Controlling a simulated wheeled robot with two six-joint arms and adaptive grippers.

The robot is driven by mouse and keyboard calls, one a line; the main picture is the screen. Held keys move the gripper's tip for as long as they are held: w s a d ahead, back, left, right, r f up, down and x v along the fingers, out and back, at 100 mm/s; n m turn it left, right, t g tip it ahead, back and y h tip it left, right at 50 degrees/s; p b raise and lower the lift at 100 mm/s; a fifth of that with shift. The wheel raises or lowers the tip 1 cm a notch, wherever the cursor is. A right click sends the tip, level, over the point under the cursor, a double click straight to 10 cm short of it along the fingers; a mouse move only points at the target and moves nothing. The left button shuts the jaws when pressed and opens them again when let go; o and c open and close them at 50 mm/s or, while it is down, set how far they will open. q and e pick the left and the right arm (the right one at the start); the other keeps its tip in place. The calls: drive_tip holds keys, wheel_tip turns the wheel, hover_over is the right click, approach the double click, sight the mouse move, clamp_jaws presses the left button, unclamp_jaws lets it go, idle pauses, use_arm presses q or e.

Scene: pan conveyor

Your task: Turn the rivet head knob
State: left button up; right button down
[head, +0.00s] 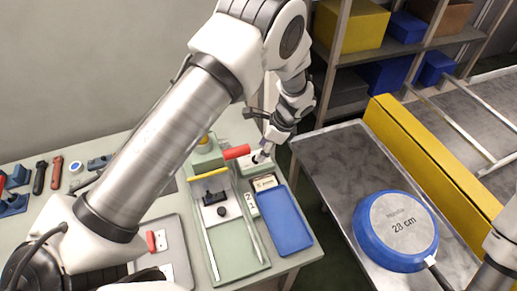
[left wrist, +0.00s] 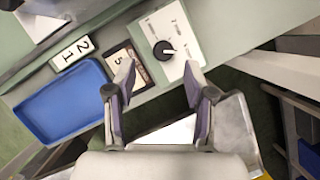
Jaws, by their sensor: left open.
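The rivet head knob (left wrist: 163,50) is a round black dial with a white pointer on a white marked panel (left wrist: 184,36). In the left wrist view its pointer aims to the right. In the head view the panel (head: 250,163) is at the far right corner of the bench, and the knob is partly hidden by my gripper. My left gripper (head: 264,152) is over the panel; in the left wrist view its two fingers (left wrist: 160,70) are spread apart, empty, with the knob just beyond the fingertips. I cannot tell the height gap. My right gripper is out of view.
A blue tray (head: 286,222) and number plates (head: 252,205) lie beside the panel. A metal table (head: 335,160) holds a blue pan marked 28 cm (head: 396,226). Shelves with boxes (head: 352,28) stand behind.

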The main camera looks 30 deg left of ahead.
use_arm(q)
drive_tip(key=x, duration=0.4)
drive_tip(key=shift+w+a+f+p, duration=0.15)
drive_tip(key=shift+w+f+p, duration=0.1)
drive_tip(key=shift+w+p, duration=0.05)
drive_tip(key=shift+w+f, duration=0.15)
drive_tip(key=shift+f, duration=0.1)
drive_tip(key=shift+s+r, duration=0.3)
drive_tip(key=shift+s, duration=0.05)
drive_tip(key=c, duration=0.5)
clamp_jaws()
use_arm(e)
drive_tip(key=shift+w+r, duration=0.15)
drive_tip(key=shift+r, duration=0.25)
